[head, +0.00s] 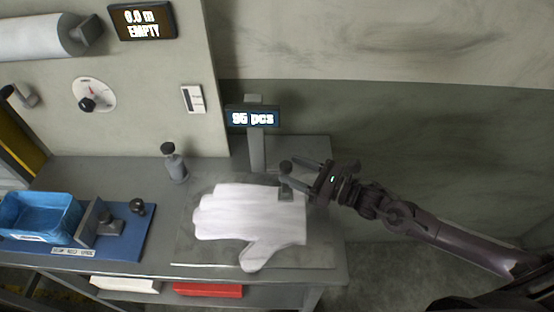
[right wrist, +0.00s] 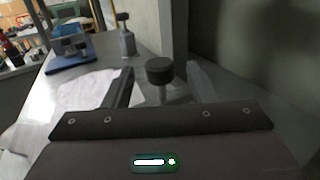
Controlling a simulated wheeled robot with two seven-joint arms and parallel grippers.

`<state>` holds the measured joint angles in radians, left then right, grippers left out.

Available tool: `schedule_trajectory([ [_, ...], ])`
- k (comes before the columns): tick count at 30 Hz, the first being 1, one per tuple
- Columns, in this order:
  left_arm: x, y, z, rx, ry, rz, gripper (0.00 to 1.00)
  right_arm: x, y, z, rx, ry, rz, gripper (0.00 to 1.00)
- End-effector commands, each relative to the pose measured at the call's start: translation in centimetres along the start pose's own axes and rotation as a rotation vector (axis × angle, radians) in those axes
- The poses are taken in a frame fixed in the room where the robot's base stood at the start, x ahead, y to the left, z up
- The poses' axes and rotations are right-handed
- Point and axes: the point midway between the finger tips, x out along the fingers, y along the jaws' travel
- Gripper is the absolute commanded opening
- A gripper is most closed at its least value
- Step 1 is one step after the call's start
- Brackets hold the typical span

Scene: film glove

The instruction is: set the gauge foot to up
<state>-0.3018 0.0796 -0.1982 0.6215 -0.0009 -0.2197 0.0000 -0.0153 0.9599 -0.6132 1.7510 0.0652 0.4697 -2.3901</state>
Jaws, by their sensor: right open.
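The gauge post (head: 256,150) stands at the back of the bench and carries a display reading "95 pcs". A dark round knob (head: 286,167) sits in front of it, above a small grey foot (head: 286,193) at the glove's cuff; I cannot tell whether the foot touches the cuff. A white glove (head: 245,215) lies flat on a grey plate. My right gripper (head: 300,173) is open around the knob, which shows between its fingers in the right wrist view (right wrist: 160,71). I cannot tell whether the fingers touch it. My left gripper is out of view.
A blue bin (head: 38,212) and a blue board (head: 130,240) with a grey fixture are at the left. A grey bottle-shaped item with a dark top (head: 173,163) stands behind the glove. A dial (head: 93,95) and an "EMPTY" display (head: 142,20) are on the wall panel.

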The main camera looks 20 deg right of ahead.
Motion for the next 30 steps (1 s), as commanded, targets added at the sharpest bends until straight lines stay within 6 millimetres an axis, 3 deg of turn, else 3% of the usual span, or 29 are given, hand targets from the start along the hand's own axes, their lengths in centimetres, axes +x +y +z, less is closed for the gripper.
schedule_trajectory([
  [4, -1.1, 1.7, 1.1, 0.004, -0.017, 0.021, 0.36, 2.5, 0.0, 0.4, 0.002, -0.004, 0.000, 0.52],
  [9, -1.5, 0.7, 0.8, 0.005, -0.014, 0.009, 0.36, 4.1, 0.0, 0.2, 0.002, -0.001, -0.001, 0.52],
  [14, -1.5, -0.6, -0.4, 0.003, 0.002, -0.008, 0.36, 4.5, 0.0, 0.0, 0.001, 0.002, -0.001, 0.52],
  [19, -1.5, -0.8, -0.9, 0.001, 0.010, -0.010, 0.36, 4.5, 0.0, 0.0, 0.001, 0.002, 0.000, 0.52],
  [30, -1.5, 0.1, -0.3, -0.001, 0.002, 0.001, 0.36, 4.4, 0.0, 0.0, 0.001, 0.001, 0.000, 0.04],
])
